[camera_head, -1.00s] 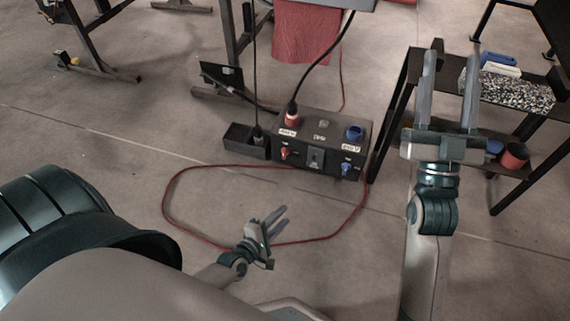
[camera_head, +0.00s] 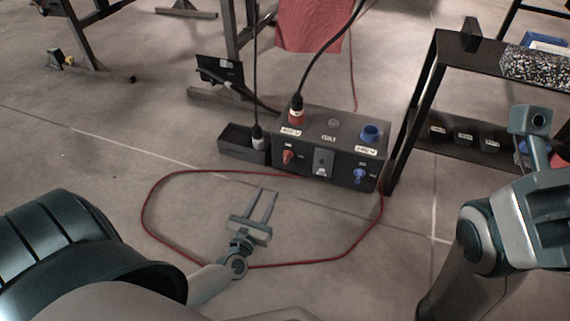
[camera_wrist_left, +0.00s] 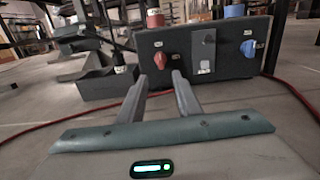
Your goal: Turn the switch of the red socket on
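A black power box (camera_head: 340,146) stands on the floor, with a red socket (camera_head: 296,116) on its top left, a plug and black cable in it. The red switch (camera_head: 287,156) is on the front face below that socket; it also shows in the left wrist view (camera_wrist_left: 160,60). A blue socket (camera_head: 370,134) and blue switch (camera_head: 359,175) are at the right. My left gripper (camera_head: 265,193) is open and empty in front of the box, short of the red switch; its two fingers (camera_wrist_left: 160,82) point toward it in the wrist view. My right gripper (camera_head: 545,150) is at the right edge, its fingers partly out of view.
A small black open bin (camera_head: 243,142) sits left of the box. A red cable (camera_head: 150,190) loops on the floor around the left gripper. A black shelf table (camera_head: 428,75) stands right of the box. The floor in front of the box is otherwise clear.

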